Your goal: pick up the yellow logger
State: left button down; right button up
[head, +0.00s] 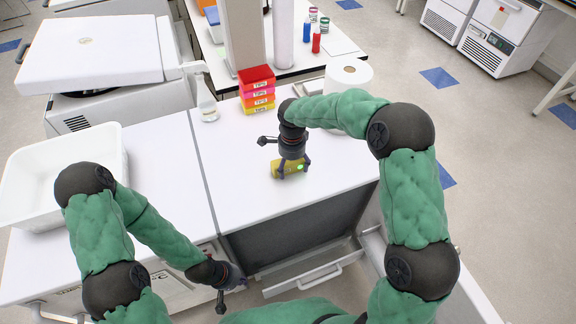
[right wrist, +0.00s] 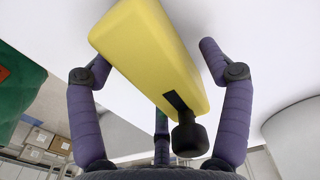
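In the right wrist view the logger (right wrist: 150,50) is a yellow block lying between the open purple fingers (right wrist: 158,62). The left finger is close to its edge; I cannot tell whether it touches. The right finger shows a gap. A black strip and dark knob overlap its near end. My left gripper (head: 232,282) is low in front of the bench; its fingers are too small to read.
A stack of coloured tip boxes (head: 257,90) and a paper roll (head: 348,75) stand behind the logger. A white tray (head: 118,165) and a large white machine (head: 95,55) are at left. An open drawer (head: 310,280) is below the bench. The bench top left of the logger is clear.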

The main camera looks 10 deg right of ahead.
jog(key=c, duration=0.9)
jog(key=shift+r, duration=0.1)
jog(key=shift+c, duration=0.2)
